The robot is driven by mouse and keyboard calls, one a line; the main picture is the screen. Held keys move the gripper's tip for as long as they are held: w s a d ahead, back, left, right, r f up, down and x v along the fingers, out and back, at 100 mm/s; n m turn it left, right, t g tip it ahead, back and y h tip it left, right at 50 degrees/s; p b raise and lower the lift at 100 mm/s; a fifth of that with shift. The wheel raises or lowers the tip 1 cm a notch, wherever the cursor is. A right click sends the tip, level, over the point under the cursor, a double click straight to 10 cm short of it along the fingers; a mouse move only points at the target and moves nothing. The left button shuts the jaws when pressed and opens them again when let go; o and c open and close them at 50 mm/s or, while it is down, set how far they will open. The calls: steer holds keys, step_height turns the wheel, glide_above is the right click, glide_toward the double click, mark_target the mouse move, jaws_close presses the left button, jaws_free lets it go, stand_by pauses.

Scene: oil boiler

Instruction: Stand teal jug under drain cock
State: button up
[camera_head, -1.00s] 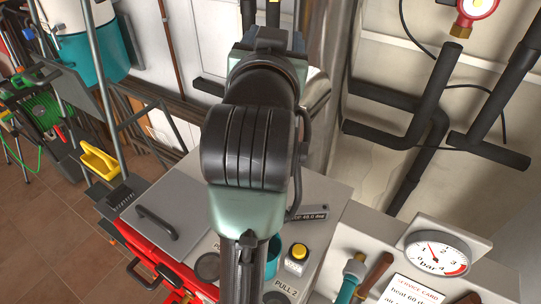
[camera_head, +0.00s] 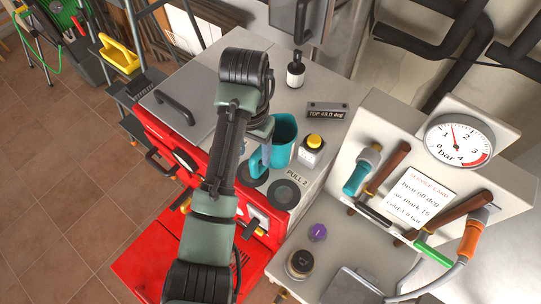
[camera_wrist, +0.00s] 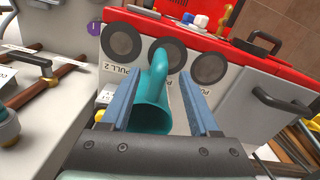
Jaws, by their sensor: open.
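My gripper is open, with a blue finger on either side of the jug. I cannot tell whether either finger touches it. In the head view my arm partly hides the gripper. I cannot make out the drain cock with certainty in either view.
Dark round plugs (camera_head: 284,194) lie in front, near the "PULL 2" label. The red boiler front (camera_head: 150,255) drops to open tiled floor.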

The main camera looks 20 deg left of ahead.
mark_target(254, 171)
step_height(254, 171, down, 9)
steer(key=shift+s+r+p, duration=0.1)
steer(key=shift+p, duration=0.7)
jaws_close()
